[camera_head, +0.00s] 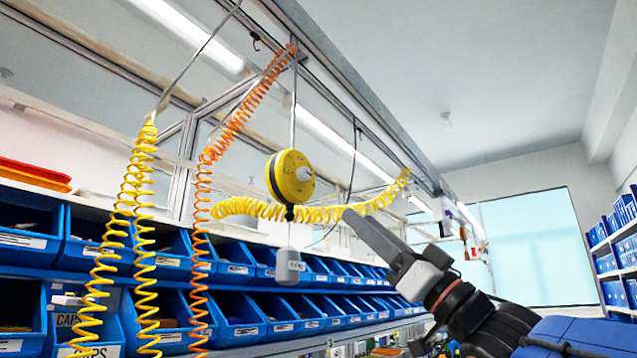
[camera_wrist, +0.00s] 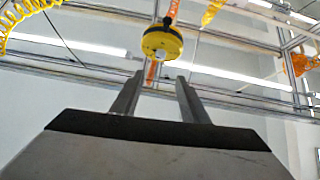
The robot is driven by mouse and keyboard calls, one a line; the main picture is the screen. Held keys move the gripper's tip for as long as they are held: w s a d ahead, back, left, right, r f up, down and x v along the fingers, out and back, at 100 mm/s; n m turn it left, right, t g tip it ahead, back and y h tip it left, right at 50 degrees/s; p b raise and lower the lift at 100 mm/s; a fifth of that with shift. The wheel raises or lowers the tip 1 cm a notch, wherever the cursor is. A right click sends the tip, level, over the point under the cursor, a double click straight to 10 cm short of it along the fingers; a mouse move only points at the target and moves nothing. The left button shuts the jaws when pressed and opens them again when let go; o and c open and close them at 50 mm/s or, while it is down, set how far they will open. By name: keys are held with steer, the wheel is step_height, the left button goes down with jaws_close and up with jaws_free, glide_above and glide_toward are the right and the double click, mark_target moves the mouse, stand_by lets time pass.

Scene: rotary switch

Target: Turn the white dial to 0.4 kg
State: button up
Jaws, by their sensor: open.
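The white dial (camera_head: 306,174) is a small knob on the face of a round yellow balancer (camera_head: 285,178) that hangs from the overhead rail. In the wrist view the white dial (camera_wrist: 161,55) shows on the lower part of the yellow balancer (camera_wrist: 160,38), just beyond and between my fingertips. My gripper (camera_wrist: 156,82) is open, with nothing between its two fingers, and apart from the dial. In the head view my gripper (camera_head: 357,218) reaches up from the lower right, to the right of and below the balancer. No scale marking on the dial is readable.
Yellow coiled hoses (camera_head: 137,215) and an orange coiled hose (camera_head: 203,200) hang at the left. Another yellow coil (camera_head: 325,213) passes below the balancer, near my gripper. A white-grey weight (camera_head: 288,266) hangs beneath it. Blue bins (camera_head: 240,318) line the shelves behind.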

mark_target(308, 174)
steer(key=x, duration=1.5)
steer(key=shift+w+a+r, duration=0.2)
steer(key=shift+a+r, duration=0.05)
jaws_close()
